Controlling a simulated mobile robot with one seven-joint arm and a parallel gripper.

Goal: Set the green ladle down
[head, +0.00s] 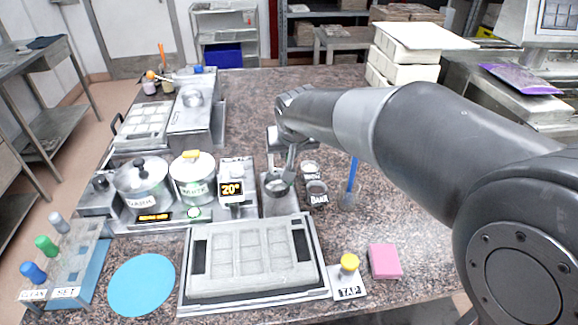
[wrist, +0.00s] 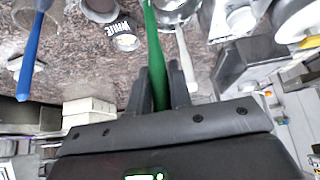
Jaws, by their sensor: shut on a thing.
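My gripper (wrist: 160,85) is shut on the green ladle (wrist: 155,50), with its green handle between the two fingers in the wrist view. The far end of the handle runs to the top edge of that view, by a round metal bowl shape (wrist: 178,8); I cannot tell whether that is the ladle's own bowl. In the head view my gripper (head: 288,165) is above a narrow grey metal holder (head: 275,206), left of two small labelled cups. The green handle is not visible there. Whether the ladle touches the holder cannot be told.
A blue-handled tool (head: 352,174) stands in a clear jar right of the cups (head: 316,190). Two pots (head: 141,182) and a display reading 20° (head: 231,190) are to the left. A mould tray (head: 250,255) lies in front. A pink block (head: 384,261) lies at right.

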